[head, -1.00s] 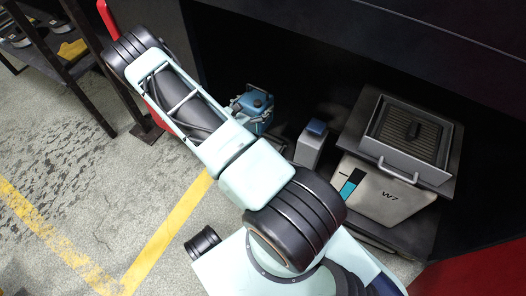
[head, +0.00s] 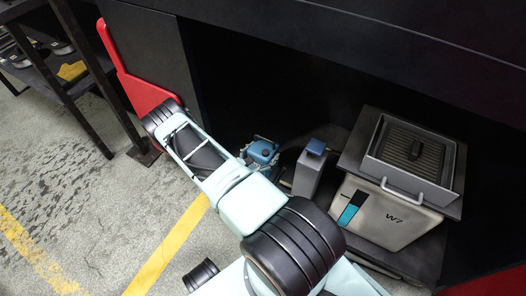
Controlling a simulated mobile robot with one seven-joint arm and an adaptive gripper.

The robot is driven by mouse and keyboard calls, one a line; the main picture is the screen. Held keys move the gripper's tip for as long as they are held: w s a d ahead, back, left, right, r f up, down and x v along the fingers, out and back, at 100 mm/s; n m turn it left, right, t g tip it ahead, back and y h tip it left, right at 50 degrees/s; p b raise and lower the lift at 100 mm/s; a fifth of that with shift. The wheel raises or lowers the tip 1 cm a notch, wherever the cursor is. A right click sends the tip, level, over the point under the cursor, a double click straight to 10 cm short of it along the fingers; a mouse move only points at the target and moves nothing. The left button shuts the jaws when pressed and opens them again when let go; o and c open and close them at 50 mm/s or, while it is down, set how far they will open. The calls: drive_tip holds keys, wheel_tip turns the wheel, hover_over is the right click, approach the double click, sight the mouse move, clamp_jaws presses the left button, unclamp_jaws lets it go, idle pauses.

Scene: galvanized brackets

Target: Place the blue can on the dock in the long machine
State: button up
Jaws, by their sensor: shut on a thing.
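The long machine is a dark housing with red end parts. I cannot make out the dock clearly in the shadowed recess.
A grey post with a blue top (head: 312,170) stands just right of the can. Farther right is a pale unit marked W7 (head: 385,213) with a handled grey tray (head: 415,160) on top. A dark rack (head: 75,95) stands at left. The floor with yellow lines is clear.

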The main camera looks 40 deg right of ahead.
sight(257, 164)
drive_tip(key=shift+w+f+b, duration=0.1)
drive_tip(key=shift+f+b, duration=0.7)
drive_tip(key=shift+f, duration=1)
drive_tip(key=shift+f, duration=0.1)
drive_tip(key=o, duration=2.1)
drive_tip(key=shift+f, duration=0.15)
drive_tip(key=shift+a+r, duration=0.15)
drive_tip(key=shift+r, duration=0.05)
drive_tip(key=p+v, duration=0.2)
drive_tip(key=v, duration=0.5)
drive_tip(key=shift+a, duration=0.15)
